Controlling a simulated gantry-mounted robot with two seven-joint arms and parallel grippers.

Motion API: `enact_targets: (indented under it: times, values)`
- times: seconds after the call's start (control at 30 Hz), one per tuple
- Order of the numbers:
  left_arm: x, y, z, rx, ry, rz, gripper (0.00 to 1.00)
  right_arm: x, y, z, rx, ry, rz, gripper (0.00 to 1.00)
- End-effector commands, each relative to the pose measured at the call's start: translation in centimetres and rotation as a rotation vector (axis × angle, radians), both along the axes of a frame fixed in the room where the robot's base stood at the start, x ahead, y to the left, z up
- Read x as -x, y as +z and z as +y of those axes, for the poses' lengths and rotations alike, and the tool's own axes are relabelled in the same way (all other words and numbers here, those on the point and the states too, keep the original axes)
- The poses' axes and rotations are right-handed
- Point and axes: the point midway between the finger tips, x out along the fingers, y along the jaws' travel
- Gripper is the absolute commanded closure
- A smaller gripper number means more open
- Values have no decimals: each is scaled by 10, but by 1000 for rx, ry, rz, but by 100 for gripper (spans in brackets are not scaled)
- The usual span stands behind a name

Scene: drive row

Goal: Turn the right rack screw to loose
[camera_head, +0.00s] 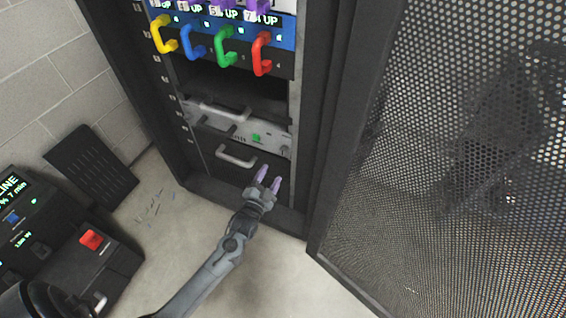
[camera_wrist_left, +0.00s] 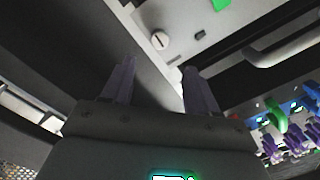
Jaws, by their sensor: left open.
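The right rack screw (camera_wrist_left: 160,41) shows in the left wrist view as a pale round head with a short dark slot, on the silver panel's corner. In the head view it is a small spot (camera_head: 285,151) at the right end of the silver rack unit (camera_head: 230,126). My left gripper (camera_head: 269,178) is open, with purple fingertips, in front of the lower right of the rack and below the screw. In the left wrist view the open fingers (camera_wrist_left: 158,68) point toward the screw, with nothing between them. My right gripper is not in view.
A perforated door (camera_head: 440,170) stands open on the right. Drives with yellow, blue, green and red handles (camera_head: 262,54) sit above. A lower unit has a grey handle (camera_head: 235,156). A dark box with a red button (camera_head: 92,239) stands at the left.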

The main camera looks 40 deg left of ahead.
Motion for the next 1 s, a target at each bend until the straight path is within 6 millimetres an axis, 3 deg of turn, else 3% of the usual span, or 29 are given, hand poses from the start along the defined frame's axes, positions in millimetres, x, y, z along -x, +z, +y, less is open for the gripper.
enact_targets:
  times: [0.17, 0.7, 1.0]
  values:
    - [-15, -3, 4, -1, -1, -5, 41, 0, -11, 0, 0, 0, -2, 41]
    - [-90, -3, 27, 0, 0, -3, 41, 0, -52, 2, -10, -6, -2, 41]
    - [-103, -1, 31, -1, 0, -3, 41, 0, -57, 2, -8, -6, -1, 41]
